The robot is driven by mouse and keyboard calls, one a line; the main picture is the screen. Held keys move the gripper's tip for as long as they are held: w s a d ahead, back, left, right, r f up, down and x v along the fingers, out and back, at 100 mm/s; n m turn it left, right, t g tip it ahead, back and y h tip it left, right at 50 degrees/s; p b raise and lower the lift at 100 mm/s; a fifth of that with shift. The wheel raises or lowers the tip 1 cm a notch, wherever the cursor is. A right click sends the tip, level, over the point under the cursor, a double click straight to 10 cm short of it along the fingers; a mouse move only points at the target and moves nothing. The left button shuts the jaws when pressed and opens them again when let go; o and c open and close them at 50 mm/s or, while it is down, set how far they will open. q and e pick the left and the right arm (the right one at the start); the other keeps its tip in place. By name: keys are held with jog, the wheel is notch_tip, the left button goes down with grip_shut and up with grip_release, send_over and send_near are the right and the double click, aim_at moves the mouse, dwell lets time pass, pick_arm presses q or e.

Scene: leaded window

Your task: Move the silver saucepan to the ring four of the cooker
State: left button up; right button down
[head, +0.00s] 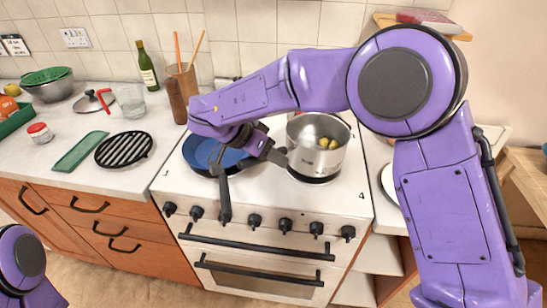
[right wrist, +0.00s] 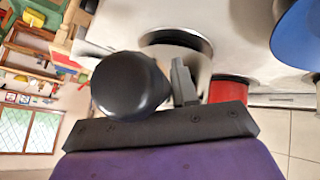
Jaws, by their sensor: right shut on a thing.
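The silver saucepan (head: 328,161) is at the front right of the white cooker (head: 264,200), with yellowish pieces inside. A dark ring (head: 315,179) shows under its base, near the printed 4. I cannot tell whether the base touches it. My right gripper (head: 268,150) is at the saucepan's left side, shut on its handle. In the right wrist view, a rounded black handle end (right wrist: 130,85) fills the middle, beside a grey finger. My left gripper is out of view; only part of my left arm shows at the lower left.
A blue pan (head: 199,152) sits on the cooker's left side, just left of my right gripper, its dark handle pointing forward. A black grate (head: 124,149), a green board (head: 80,152) and a bottle (head: 147,67) are on the left counter.

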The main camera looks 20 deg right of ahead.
jog(key=shift+f, duration=1)
dwell(0.6)
jog(key=c, duration=0.8)
grip_release()
jog(key=shift+s, duration=0.1)
